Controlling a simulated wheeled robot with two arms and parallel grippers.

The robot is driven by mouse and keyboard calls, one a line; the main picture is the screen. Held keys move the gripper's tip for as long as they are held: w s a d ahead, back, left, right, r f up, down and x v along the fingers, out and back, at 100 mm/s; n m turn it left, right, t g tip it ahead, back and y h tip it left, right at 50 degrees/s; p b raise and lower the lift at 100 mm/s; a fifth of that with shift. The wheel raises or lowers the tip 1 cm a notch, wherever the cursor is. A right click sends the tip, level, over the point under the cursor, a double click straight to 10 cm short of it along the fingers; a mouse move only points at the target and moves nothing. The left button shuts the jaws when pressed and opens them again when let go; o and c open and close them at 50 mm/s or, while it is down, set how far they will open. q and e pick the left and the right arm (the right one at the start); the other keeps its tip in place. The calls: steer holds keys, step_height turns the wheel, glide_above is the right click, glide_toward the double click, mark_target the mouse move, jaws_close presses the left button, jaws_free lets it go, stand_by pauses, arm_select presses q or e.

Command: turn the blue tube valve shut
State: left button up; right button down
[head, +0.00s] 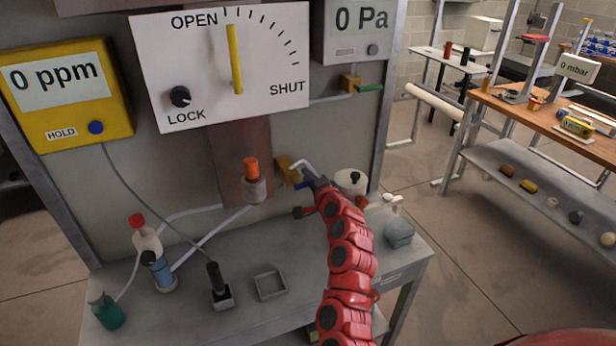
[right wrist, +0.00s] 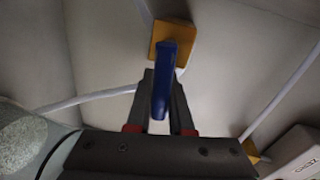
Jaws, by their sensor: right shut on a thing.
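The blue tube valve is a small yellow-brass block (head: 287,168) on the back panel with a blue lever handle, joined to a white tube. In the right wrist view its blue handle (right wrist: 163,75) stands out from the yellow block (right wrist: 176,32). My right gripper (head: 307,183) is at the valve and shut on the blue handle, one finger on each side of it. In the head view the gripper and arm hide most of the handle. My left gripper is not in view.
A dial board (head: 220,65) above has its yellow pointer nearly upright between OPEN and SHUT. A green-handled valve (head: 369,87) sits to the upper right. An orange-capped fitting (head: 253,183) is left of the valve. Bottles and a small tray (head: 270,285) stand on the bench below.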

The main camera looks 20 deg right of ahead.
stand_by(0.5)
steer(key=c, duration=0.8)
jaws_free()
steer(key=shift+f, duration=0.1)
steer(key=shift+s, duration=0.15)
steer(key=s+r+p, duration=0.1)
steer(key=s, duration=0.7)
steer(key=s+r+p, duration=0.1)
steer(key=s+r, duration=0.1)
steer(key=s, duration=0.6)
steer(key=shift+s+d+r+p, duration=0.15)
steer(key=shift+s+r+p, duration=0.1)
steer(key=shift+s+p, duration=0.15)
steer(key=shift+w+f, duration=0.1)
